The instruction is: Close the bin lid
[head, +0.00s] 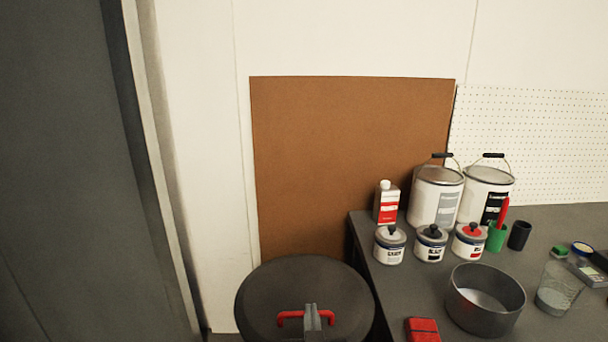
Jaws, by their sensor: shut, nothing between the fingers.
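The bin (250,290) stands at the bottom centre, left of the table, and the lower frame edge cuts it off. Its round dark lid (305,275) shows as a broad disc facing up and covers the top from this view. I cannot tell whether it sits fully down on the rim. A red handle (290,316) lies across the lid's near part, with a small grey upright piece (312,318) at its middle. I cannot make out what that piece belongs to.
A dark table (375,290) stands close on the bin's right, holding paint cans (435,195), small tins, a dark bowl (485,300) and a red block (423,328). A brown board (350,150) leans on the wall behind. A dark grey panel (60,170) fills the left.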

